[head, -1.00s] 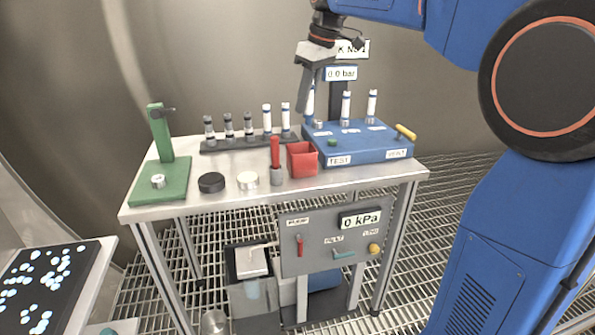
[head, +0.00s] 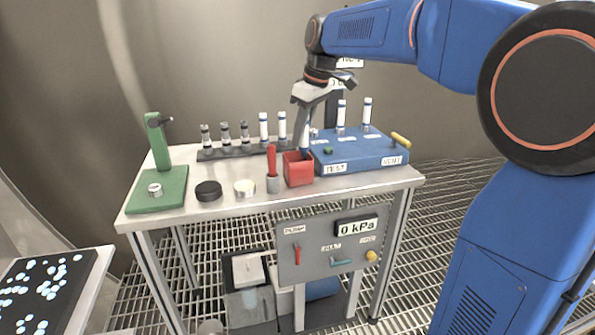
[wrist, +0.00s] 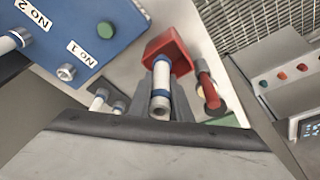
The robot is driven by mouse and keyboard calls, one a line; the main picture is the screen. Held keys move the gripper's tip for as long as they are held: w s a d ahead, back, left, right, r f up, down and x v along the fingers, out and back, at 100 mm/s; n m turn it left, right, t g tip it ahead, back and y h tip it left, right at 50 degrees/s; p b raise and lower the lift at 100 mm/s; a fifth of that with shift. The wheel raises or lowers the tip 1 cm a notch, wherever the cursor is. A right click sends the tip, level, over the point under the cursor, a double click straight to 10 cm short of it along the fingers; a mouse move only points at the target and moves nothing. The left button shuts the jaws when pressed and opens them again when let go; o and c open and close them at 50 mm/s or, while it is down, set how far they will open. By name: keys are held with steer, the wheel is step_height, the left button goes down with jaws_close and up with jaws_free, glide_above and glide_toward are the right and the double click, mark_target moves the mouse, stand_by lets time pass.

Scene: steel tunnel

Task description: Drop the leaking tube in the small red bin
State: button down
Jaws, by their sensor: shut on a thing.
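My gripper (head: 302,128) is shut on a white tube with blue bands (wrist: 161,82), which hangs between its two grey fingers in the wrist view. In the head view the tube (head: 305,141) is mostly hidden behind the fingers. I cannot see whether it leaks. The small red bin (head: 298,172) stands on the table, just below and in front of the gripper. In the wrist view the bin (wrist: 176,46) lies beyond the tube's far end. The tube appears to be above or at the bin's rim; the exact gap is unclear.
The blue test block (head: 360,152) with two upright tubes stands close right of the bin. A rack (head: 230,152) of several tubes is behind to the left. A red-handled tool in a grey holder (head: 272,182) is close left of the bin. A green stand (head: 160,190) is far left.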

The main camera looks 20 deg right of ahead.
steer(key=c, duration=1.5)
jaws_free()
steer(key=shift+c, duration=0.2)
steer(key=shift+r, duration=0.1)
steer(key=v, duration=1.7)
steer(key=shift+r, duration=0.1)
steer(key=s+d+f+m+t+h, duration=0.1)
steer(key=s+f+m, duration=0.3)
steer(key=s+f, duration=1.1)
steer(key=s+d+f+m+t+h, duration=0.1)
steer(key=s+d+f+m, duration=0.2)
steer(key=s+f, duration=1.3)
step_height(320, 180, down, 4)
steer(key=shift+d+r+m+t, duration=0.15)
steer(key=shift+d+m+t, duration=0.15)
steer(key=shift+m, duration=0.7)
